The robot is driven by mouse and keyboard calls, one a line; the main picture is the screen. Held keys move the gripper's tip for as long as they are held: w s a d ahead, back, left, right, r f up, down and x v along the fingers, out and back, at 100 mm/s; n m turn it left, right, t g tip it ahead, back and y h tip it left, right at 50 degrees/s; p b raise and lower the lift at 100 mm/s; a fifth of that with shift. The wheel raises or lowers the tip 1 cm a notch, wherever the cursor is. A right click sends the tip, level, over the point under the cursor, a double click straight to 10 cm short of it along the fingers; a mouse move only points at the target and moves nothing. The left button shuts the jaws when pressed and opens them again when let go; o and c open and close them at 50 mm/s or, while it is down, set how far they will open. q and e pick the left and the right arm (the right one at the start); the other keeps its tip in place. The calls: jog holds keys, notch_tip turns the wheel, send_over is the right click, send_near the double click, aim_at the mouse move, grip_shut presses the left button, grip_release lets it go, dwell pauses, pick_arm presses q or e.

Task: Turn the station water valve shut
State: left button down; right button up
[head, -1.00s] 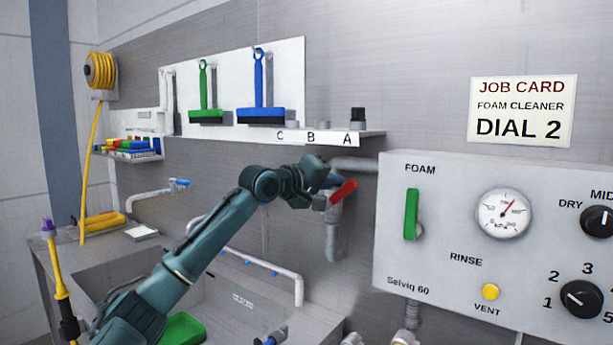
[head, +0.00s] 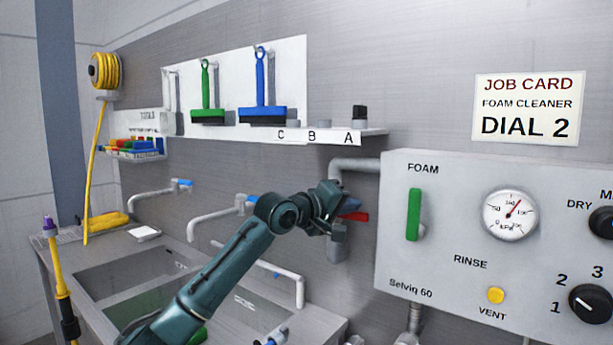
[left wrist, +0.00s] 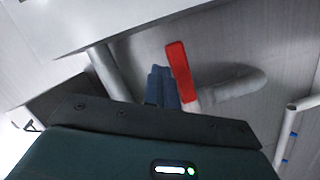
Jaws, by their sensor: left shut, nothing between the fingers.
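The station water valve has a red lever (head: 355,216) on a grey pipe (head: 337,245) left of the control panel. The lever lies close to level in the head view, and its left part is hidden behind my gripper. My left gripper (head: 343,206) is at the valve, just above and left of the lever's visible end. In the left wrist view the red lever (left wrist: 178,65) stands right beside the shut, empty fingers (left wrist: 161,86). I cannot tell whether they touch. My right gripper is out of view.
The control panel (head: 455,265) stands close on the right. A shelf (head: 365,132) marked C, B, A sits above the valve. Blue-handled taps (head: 181,184) and a sink (head: 125,268) are to the left.

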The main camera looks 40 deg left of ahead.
pick_arm(q)
jog(key=shift+f, duration=0.1)
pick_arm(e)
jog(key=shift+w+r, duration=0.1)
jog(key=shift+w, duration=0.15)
